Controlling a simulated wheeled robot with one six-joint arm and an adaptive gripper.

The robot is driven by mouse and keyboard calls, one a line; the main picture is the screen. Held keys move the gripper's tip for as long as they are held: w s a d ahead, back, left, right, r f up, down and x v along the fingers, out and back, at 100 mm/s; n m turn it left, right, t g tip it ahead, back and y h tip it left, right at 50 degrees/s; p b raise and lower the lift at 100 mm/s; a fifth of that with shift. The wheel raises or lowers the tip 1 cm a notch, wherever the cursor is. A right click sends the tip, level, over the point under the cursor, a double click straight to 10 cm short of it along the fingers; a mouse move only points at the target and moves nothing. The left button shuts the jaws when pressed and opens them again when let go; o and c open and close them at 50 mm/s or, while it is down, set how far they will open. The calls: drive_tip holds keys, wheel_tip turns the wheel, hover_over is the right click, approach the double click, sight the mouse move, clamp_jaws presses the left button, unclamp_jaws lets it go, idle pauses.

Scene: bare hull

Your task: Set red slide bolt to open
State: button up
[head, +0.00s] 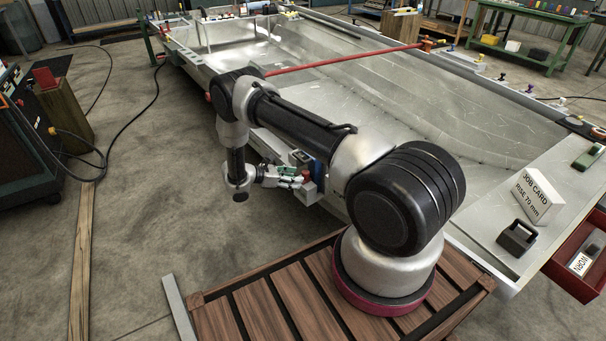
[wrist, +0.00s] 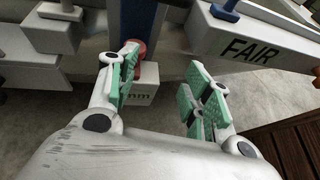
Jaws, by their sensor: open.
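A small red rounded part, which looks like the knob of the red slide bolt (wrist: 139,49), shows in the wrist view just beyond the left finger, which partly hides it. I cannot tell if the finger touches it, nor where the bolt stands in its travel. In the head view a small red piece (head: 306,176) shows at the hull's near side, beside my gripper (head: 289,173). My gripper (wrist: 162,72) is open, its green-padded fingers spread wide. No object is held between them.
A grey block marked FAIR (wrist: 250,50) lies right of the fingers, with blue parts behind. A pale block marked mm (wrist: 146,88) sits beyond the left finger. A long red bar (head: 345,58) crosses the hull.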

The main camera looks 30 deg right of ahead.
sight(303, 173)
drive_tip(key=shift+n+t, duration=0.6)
drive_tip(key=shift+t, duration=0.1)
drive_tip(key=shift+w+d+f, duration=0.5)
drive_tip(key=shift+w+d, duration=0.05)
drive_tip(key=shift+d, duration=0.55)
drive_tip(key=shift+w+d+f, duration=0.45)
drive_tip(key=shift+w+d, duration=0.1)
drive_tip(key=shift+d, duration=0.6)
drive_tip(key=shift+w+d+f, duration=0.5)
drive_tip(key=shift+w+d, duration=0.05)
drive_tip(key=shift+d, duration=0.55)
